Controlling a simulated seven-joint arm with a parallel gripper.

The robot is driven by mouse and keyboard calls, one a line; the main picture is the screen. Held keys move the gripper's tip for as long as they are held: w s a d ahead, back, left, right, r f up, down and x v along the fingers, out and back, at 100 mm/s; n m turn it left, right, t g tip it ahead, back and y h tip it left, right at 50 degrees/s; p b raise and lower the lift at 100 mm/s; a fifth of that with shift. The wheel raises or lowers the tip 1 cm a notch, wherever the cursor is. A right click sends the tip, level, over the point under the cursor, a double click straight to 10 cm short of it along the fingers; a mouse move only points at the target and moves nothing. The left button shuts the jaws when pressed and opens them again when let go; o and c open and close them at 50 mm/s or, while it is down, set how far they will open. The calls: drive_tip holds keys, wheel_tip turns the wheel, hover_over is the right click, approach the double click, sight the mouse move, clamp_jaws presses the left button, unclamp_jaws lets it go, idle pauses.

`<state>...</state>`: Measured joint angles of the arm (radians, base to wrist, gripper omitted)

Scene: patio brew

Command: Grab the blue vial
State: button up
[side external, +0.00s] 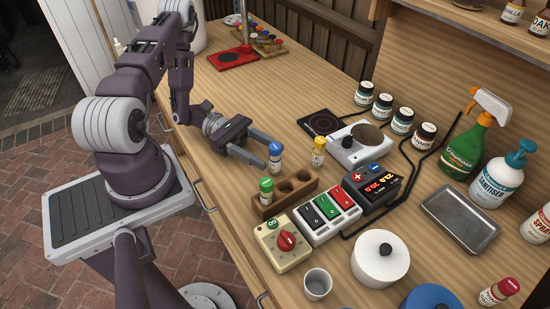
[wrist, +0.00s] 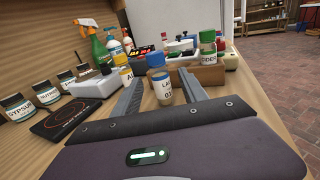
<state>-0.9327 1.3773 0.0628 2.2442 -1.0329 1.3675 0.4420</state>
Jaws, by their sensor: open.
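The blue vial (side external: 275,158) has a blue cap and a pale label. It stands upright on the wooden bench beside the vial rack (side external: 292,196). In the wrist view the blue vial (wrist: 159,86) shows brownish contents and a partly readable label. My gripper (side external: 267,153) is open and low over the bench, its fingers pointing towards the rack. In the wrist view, the two fingers of my gripper (wrist: 160,76) lie on either side of the vial, near their tips. I see no clear contact with it.
A green-capped vial (side external: 266,190) sits in the rack, whose other holes look empty. A yellow-capped vial (side external: 318,152) stands near the blue one. A white scale (side external: 358,148), switch box (side external: 326,214) and red-dial box (side external: 287,246) stand beyond. Bench (side external: 235,88) behind my gripper is clear.

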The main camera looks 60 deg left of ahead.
sight(275, 158)
drive_tip(key=x, duration=0.3)
drive_tip(key=shift+d, duration=0.1)
clamp_jaws()
